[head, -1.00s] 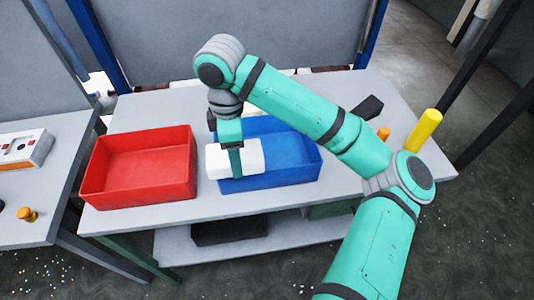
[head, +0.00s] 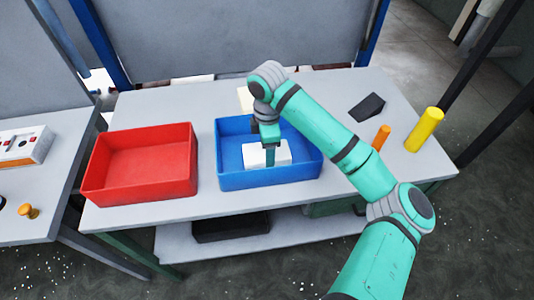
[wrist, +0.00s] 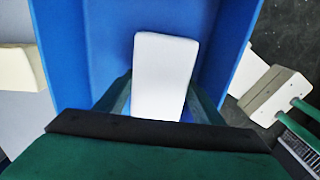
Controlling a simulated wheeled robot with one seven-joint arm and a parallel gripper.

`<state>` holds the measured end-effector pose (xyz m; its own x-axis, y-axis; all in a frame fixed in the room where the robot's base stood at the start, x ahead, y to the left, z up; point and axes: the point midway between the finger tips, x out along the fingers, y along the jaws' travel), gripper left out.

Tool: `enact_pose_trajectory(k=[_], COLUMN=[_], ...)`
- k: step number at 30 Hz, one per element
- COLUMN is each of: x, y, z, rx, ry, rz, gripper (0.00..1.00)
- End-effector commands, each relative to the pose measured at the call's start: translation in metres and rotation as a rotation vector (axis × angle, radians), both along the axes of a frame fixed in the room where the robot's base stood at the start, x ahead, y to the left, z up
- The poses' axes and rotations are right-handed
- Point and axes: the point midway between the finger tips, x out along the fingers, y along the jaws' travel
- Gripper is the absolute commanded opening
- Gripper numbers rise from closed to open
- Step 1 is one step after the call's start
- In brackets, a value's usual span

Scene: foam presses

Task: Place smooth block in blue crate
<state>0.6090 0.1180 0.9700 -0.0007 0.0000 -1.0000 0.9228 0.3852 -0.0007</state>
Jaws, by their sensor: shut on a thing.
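The smooth white block (head: 267,155) is inside the blue crate (head: 301,176), within its walls. My gripper (head: 270,157) is shut on the block from above. The wrist view also shows the white block (wrist: 165,75) between my fingers, with the blue crate (wrist: 110,35) around and below it. I cannot tell whether the block touches the crate floor.
The red crate (head: 140,195) stands left of the blue one. A cream block (head: 245,99) lies behind the blue crate. A dark wedge (head: 368,107), an orange cylinder (head: 381,137) and a yellow cylinder (head: 424,129) stand to the right on the grey table (head: 340,190).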

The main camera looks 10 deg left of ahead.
Motion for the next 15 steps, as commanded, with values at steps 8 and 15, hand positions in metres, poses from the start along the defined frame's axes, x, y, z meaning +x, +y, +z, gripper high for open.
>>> enact_pose_trajectory(k=[8,15], x=[-0.0001,0.0], y=[0.0005,0.0001], z=[-0.0129,-0.0158], rx=[0.0,0.0], ry=[0.0,0.0], rz=[0.0,-0.001], gripper=[0.4,0.66])
